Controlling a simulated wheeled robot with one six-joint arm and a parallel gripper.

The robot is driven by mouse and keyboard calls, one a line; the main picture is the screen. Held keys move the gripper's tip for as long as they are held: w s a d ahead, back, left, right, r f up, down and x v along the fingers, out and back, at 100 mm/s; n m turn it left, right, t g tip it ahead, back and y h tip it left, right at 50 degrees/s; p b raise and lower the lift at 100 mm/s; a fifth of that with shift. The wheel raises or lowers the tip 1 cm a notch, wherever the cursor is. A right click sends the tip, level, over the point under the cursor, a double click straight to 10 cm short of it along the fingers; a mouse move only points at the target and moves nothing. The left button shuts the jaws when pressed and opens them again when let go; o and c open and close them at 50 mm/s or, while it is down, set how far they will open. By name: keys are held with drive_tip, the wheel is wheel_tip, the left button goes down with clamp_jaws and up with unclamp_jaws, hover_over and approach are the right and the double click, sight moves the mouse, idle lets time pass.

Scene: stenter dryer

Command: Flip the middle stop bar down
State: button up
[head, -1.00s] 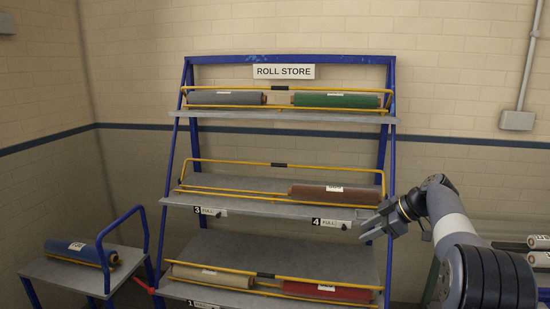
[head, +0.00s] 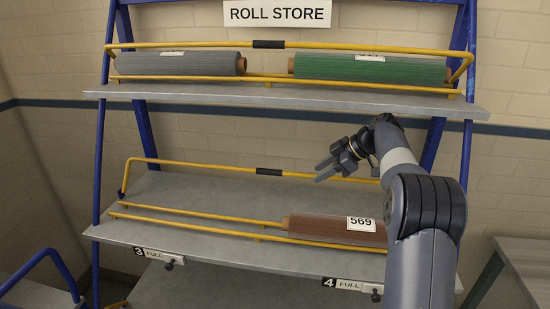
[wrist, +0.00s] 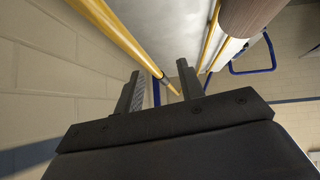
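The middle stop bar (head: 215,165) is a yellow rail with a black grip (head: 268,171) at its centre. It stands raised above the middle shelf (head: 190,198), behind the brown roll (head: 330,230) labelled 569. My gripper (head: 320,171) is open and empty, to the right of the black grip, its tips overlapping the bar in the head view. In the wrist view the fingers (wrist: 160,82) are apart. A yellow bar (wrist: 115,32) runs away from the upper left toward the gap between them. I cannot tell whether anything touches it.
Above, the top shelf (head: 200,93) carries a grey roll (head: 180,64) and a green roll (head: 370,68) behind its own yellow bar. Signs 3 FULL (head: 158,253) and 4 FULL (head: 350,285) mark the middle shelf's front edge. Its left half holds no roll.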

sight(278, 172)
drive_tip(key=w+a+p, duration=0.1)
drive_tip(key=a, duration=0.2)
drive_tip(key=w+a+p, duration=0.1)
drive_tip(key=a+p, duration=0.1)
drive_tip(key=a, duration=0.2)
drive_tip(key=w+a+p, duration=0.1)
drive_tip(key=w+a, duration=0.1)
drive_tip(key=a, duration=0.2)
drive_tip(key=shift+a+r, duration=0.2)
drive_tip(key=shift+r, duration=0.15)
drive_tip(key=shift+p+x, duration=0.7)
drive_tip(key=shift+x, duration=0.4)
drive_tip(key=shift+w+a+f, duration=0.1)
drive_tip(key=shift+a+f, duration=0.15)
drive_tip(key=shift+f, duration=0.25)
clamp_jaws()
